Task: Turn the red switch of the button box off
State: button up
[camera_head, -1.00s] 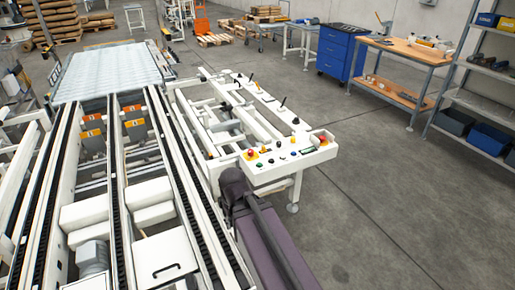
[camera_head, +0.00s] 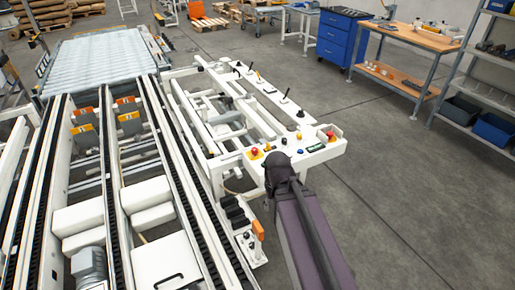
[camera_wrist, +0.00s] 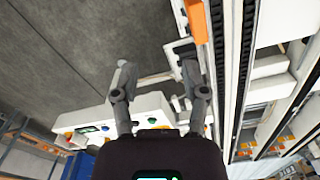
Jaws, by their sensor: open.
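A small white box with black parts (camera_head: 240,218) sits low beside the conveyor, left of my arm. It carries an upright orange-red lever (camera_head: 258,229), which looks like the red switch. In the wrist view, an orange-red piece (camera_wrist: 196,22) on a white panel is at the top, beyond the right finger. My gripper (camera_wrist: 157,75) is open and empty, with its fingers wide apart. They appear apart from the lever. In the head view, my arm hides the gripper.
A white control panel (camera_head: 312,152) with red, yellow and other buttons stands just beyond my arm. The conveyor rails (camera_head: 187,200) run along the left. The floor (camera_head: 410,200) at right is open, before a workbench (camera_head: 408,37) and shelves.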

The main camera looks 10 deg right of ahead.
jog(key=shift+d, duration=0.3)
jog(key=o, duration=0.4)
jog(key=shift+d, duration=0.1)
jog(key=m, duration=1.7)
send_over(255, 149)
jog(key=shift+w+r, duration=0.1)
jog(key=shift+w, duration=0.05)
jog(key=shift+f, duration=0.2)
notch_tip(255, 149, down, 13)
jog(key=b, duration=1.3)
jog(key=shift+f+b, duration=0.2)
jog(key=shift+b, duration=0.1)
